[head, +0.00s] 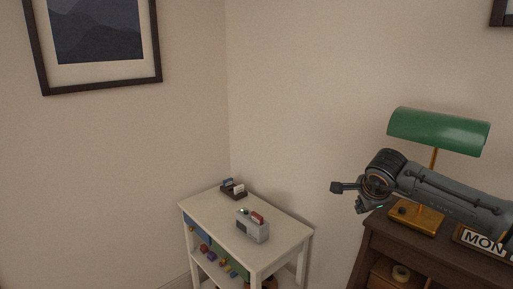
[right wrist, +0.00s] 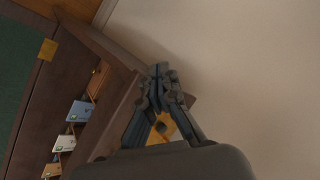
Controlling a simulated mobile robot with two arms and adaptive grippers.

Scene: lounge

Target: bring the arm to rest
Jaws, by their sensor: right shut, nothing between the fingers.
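My right arm comes in from the right edge of the head view, and its gripper (head: 347,195) points left, in front of the wall and the brass lamp. In the right wrist view the gripper (right wrist: 158,72) has its two fingers together, with nothing between them. A bit of the brass lamp base (right wrist: 163,126) shows between the finger links there. My left gripper is not in the head view.
A green-shaded lamp (head: 438,129) stands on a dark wooden desk (head: 378,243) behind my right arm. A white side table (head: 212,212) in the corner holds a grey device (head: 252,230) and a small dark card holder (head: 234,194). The wall area left of the gripper is clear.

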